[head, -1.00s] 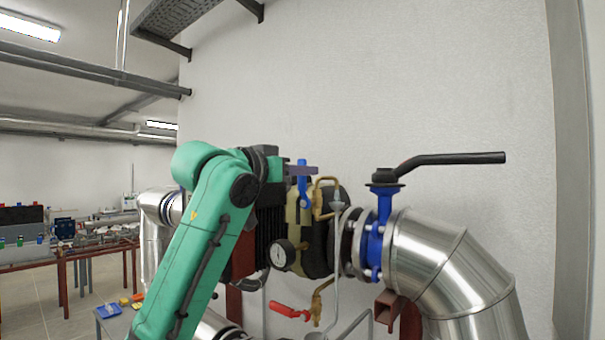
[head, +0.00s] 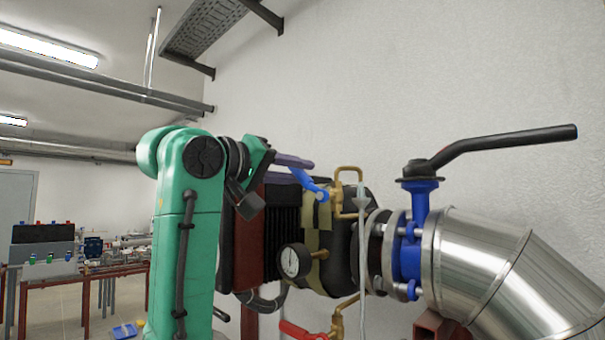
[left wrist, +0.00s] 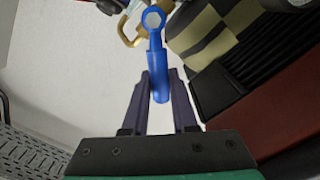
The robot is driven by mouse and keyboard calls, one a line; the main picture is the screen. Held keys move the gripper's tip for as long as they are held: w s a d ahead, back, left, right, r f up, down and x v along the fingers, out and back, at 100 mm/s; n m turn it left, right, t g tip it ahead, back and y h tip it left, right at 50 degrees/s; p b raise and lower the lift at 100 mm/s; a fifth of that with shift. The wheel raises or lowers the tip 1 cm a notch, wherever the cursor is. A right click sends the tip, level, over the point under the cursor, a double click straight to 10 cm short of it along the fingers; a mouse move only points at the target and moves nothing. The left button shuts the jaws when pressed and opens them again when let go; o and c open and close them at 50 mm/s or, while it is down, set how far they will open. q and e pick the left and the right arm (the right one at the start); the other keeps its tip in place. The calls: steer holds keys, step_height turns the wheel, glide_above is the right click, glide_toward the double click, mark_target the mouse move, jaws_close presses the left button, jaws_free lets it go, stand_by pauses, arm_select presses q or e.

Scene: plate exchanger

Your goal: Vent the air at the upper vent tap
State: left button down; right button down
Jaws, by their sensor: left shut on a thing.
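The upper vent tap's blue lever (head: 307,185) sits beside a bent brass pipe (head: 348,190) at the top of the exchanger. It slants from its pivot up and left toward my left gripper (head: 298,168). In the left wrist view the blue lever (left wrist: 157,70) runs down from its round pivot end, with its free end between the two dark purple fingers of my left gripper (left wrist: 161,82). The left gripper is shut on this lever. The tap's outlet is not clear to me. My right gripper is not in view.
A pressure gauge (head: 294,260) sits on the exchanger's front, and a red-handled lower tap (head: 297,330) is below. A large black-levered valve (head: 420,190) and a steel-clad pipe (head: 480,265) stand at right. A white wall lies behind.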

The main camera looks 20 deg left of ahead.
arm_select(q)
steer(key=shift+w+a+f+n+b, duration=0.1)
steer(key=shift+a+f+n+b, duration=0.15)
steer(key=shift+f+n+b, duration=0.9)
steer(key=shift+w+a+f+n+b, duration=0.15)
steer(key=shift+a+f+n+b, duration=0.2)
steer(key=shift+n, duration=1.35)
steer(key=shift+w+a+f+n+b, duration=0.15)
steer(key=shift+f+n+b, duration=0.7)
steer(key=shift+n, duration=0.6)
steer(key=c, duration=0.9)
jaws_free()
steer(key=shift+c, duration=0.2)
steer(key=shift+o, duration=1.2)
steer(key=shift+w+d, duration=0.1)
steer(key=shift+d, duration=0.05)
